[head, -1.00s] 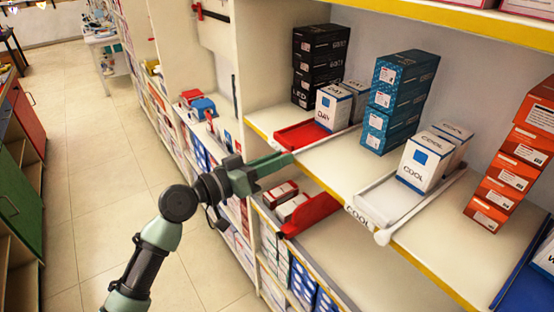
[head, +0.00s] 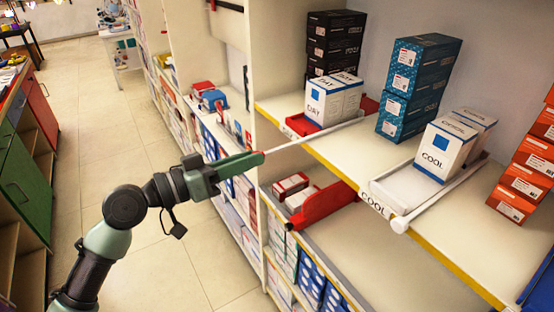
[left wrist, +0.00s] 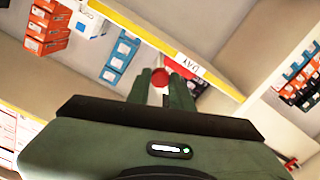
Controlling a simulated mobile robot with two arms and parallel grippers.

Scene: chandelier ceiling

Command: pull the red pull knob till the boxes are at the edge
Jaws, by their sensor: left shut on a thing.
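My left gripper (head: 245,166) is shut on the red pull knob, which shows as a round red end (left wrist: 158,78) between the fingers in the left wrist view. In the head view only a red tip (head: 263,153) of the knob shows. A thin pale rod (head: 315,132) runs from it to the red tray (head: 296,127) on the upper shelf. White DAY boxes (head: 321,108) stand upright in this tray, close to the yellow shelf edge (head: 312,153). My right gripper is not in view.
A white tray (head: 384,190) with COOL boxes (head: 439,151) is to the right, its rod end sticking out past the edge. Blue boxes (head: 411,89) and black boxes (head: 326,45) stand behind. A lower red tray (head: 322,204) juts out below. The aisle floor (head: 120,150) is clear.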

